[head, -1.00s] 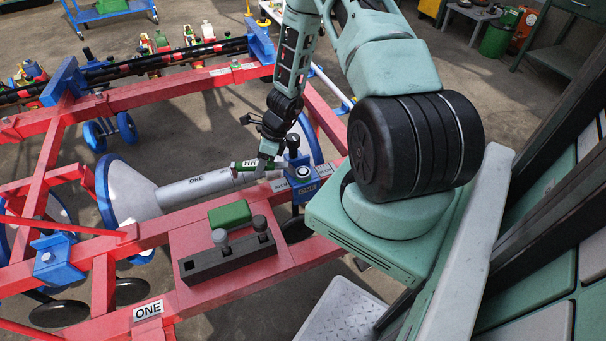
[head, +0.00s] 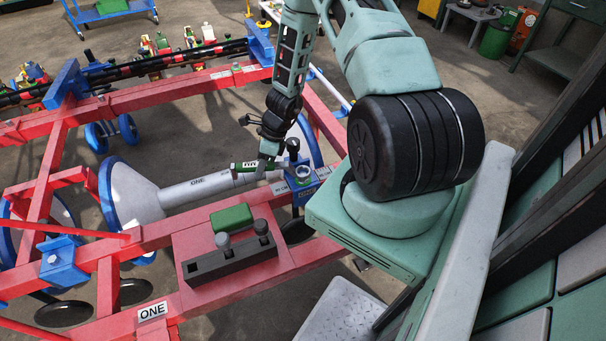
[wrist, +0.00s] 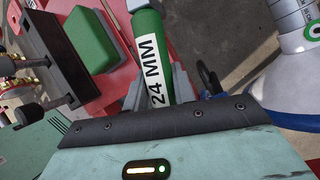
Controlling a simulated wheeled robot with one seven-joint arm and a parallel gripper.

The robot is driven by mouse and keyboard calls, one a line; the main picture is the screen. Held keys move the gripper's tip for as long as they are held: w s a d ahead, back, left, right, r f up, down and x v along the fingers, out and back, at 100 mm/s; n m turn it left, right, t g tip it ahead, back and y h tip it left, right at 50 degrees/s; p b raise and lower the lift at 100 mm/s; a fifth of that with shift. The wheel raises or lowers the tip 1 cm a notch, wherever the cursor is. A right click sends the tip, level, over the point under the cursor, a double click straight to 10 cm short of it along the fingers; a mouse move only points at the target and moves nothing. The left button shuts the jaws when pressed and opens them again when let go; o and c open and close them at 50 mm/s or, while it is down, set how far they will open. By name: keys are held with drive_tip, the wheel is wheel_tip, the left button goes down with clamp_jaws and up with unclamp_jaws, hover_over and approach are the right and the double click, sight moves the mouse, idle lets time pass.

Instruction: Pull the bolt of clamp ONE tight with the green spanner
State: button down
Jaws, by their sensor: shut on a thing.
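The green spanner (wrist: 147,24) is in my gripper (wrist: 156,92), its handle marked 24 MM between the two fingers in the wrist view. Its grey end leaves the top edge of that view, so I cannot tell whether it sits on a bolt. In the head view the spanner (head: 244,167) lies almost level at my gripper (head: 266,163), just left of the blue clamp (head: 318,178) on the red frame. A pale round bolt head or nut (head: 303,173) shows on the clamp. A dark knob stands beside it.
Another blue clamp (head: 57,257) is at left.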

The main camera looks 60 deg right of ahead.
drive_tip(key=shift+r+p, duration=3)
drive_tip(key=shift+r, duration=0.75)
drive_tip(key=shift+a, duration=0.1)
drive_tip(key=shift+w+a+n, duration=0.1)
drive_tip(key=shift+a+n, duration=0.1)
drive_tip(key=shift+n, duration=0.2)
drive_tip(key=a+r+n+g+h, duration=0.3)
drive_tip(key=a+n+h, duration=0.1)
drive_tip(key=n, duration=1)
drive_tip(key=a+r+n+g+h, duration=0.3)
drive_tip(key=a+n, duration=0.3)
drive_tip(key=n, duration=0.8)
drive_tip(key=shift+a+r+n+h, duration=0.2)
drive_tip(key=shift+n+h, duration=0.2)
drive_tip(key=shift+h, duration=0.4)
drive_tip(key=shift+w, duration=0.1)
